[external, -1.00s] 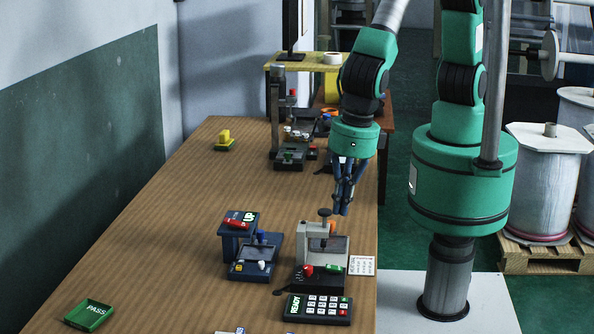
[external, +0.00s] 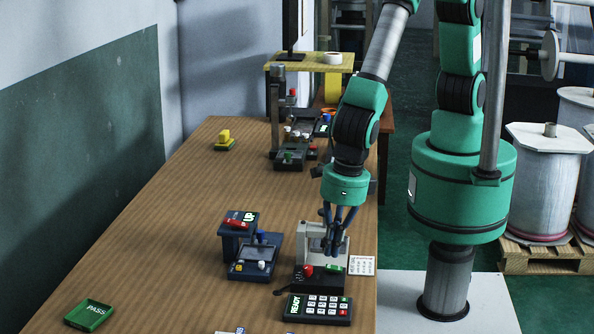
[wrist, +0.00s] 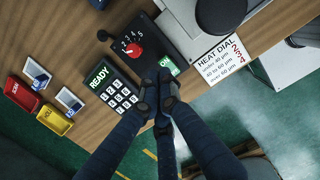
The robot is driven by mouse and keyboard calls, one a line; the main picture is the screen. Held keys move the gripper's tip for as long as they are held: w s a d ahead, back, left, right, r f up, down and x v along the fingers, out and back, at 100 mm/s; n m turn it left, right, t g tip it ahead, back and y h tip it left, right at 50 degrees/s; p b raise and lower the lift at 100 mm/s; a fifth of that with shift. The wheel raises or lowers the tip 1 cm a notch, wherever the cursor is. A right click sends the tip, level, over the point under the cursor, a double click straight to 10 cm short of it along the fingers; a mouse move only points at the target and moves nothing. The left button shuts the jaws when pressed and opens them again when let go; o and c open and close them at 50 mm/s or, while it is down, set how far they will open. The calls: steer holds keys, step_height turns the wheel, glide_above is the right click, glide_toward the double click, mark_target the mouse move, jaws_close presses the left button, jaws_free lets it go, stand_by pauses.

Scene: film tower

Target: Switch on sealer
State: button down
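The sealer is a grey and black machine (external: 304,253) near the right edge of the bench, below my gripper. On its front are a red heat knob (external: 308,270) and a green switch (external: 333,268). In the wrist view the red knob (wrist: 133,51) sits on a numbered dial, and the green switch (wrist: 175,66) shows "ON" lettering, partly hidden by the fingertips. My gripper (external: 332,248) points down over the sealer, behind the switch in the external view. Its fingers (wrist: 158,92) are closed together with nothing visible between them. I cannot tell whether they touch the switch.
A keypad (external: 318,309) reading "READY" lies in front of the sealer. A heat dial card (external: 361,265) is at its right. A blue device (external: 252,256) marked "UP" stands to the left. A green "PASS" tray (external: 89,315) is at front left. The bench's middle left is clear.

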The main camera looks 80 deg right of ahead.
mark_target(328, 268)
steer(key=shift+w+f+b, duration=0.15)
steer(key=shift+f+b, duration=0.05)
steer(key=shift+f, duration=0.6)
steer(key=shift+w+f+b, duration=0.1)
steer(key=shift+f+b, duration=0.1)
steer(key=shift+f, duration=0.6)
steer(key=shift+f+p, duration=0.1)
steer(key=shift+p, duration=0.2)
